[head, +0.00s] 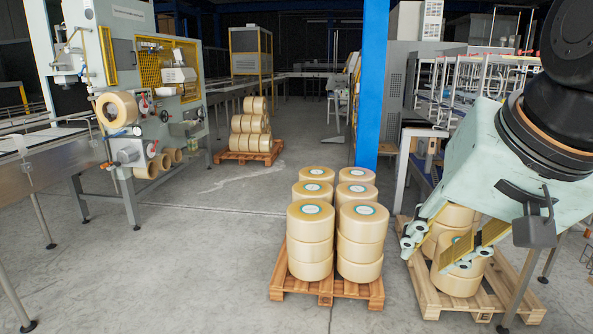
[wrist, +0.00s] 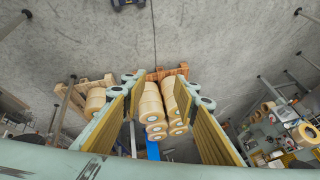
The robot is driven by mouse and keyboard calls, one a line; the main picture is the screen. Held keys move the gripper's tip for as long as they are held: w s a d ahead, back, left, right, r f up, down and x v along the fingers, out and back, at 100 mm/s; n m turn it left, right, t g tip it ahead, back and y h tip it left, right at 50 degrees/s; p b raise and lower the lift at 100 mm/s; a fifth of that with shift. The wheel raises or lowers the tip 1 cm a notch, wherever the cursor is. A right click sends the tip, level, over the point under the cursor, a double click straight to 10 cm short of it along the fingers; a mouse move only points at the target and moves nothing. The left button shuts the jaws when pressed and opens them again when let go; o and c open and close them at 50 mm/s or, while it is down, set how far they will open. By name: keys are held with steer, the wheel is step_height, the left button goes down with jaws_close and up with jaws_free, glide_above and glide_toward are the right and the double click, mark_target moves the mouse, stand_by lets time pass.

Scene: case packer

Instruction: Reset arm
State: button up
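My gripper (head: 440,248) is at the right of the head view, below my arm, in front of stacked tape rolls (head: 456,262) on the right pallet (head: 478,303). It hides part of those rolls. In the wrist view my gripper (wrist: 163,88) has its two yellow-padded fingers wide apart. Nothing is held between them. The rolls (wrist: 152,105) seen through the gap stand farther off on a pallet. I cannot tell the exact distance from the fingers to the rolls on the right pallet.
A middle pallet (head: 326,289) carries several stacks of tape rolls (head: 310,232). A blue column (head: 371,85) stands behind it. A case packing machine (head: 125,60) with a conveyor is at left. Another loaded pallet (head: 249,154) is farther back. The floor at centre left is clear.

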steer(key=s+f+n+g, duration=0.1)
steer(key=s+f+n, duration=0.1)
steer(key=s, duration=0.5)
steer(key=s+f+n+g, duration=0.1)
steer(key=s+f+n, duration=0.1)
steer(key=s, duration=0.5)
steer(key=shift+d+f+n+h, duration=0.3)
steer(key=shift+d+f, duration=0.05)
steer(key=shift+f, duration=0.05)
steer(key=shift+r, duration=0.15)
steer(key=shift+r+p, duration=0.7)
steer(key=shift+p, duration=0.15)
steer(key=shift+d+f, duration=0.1)
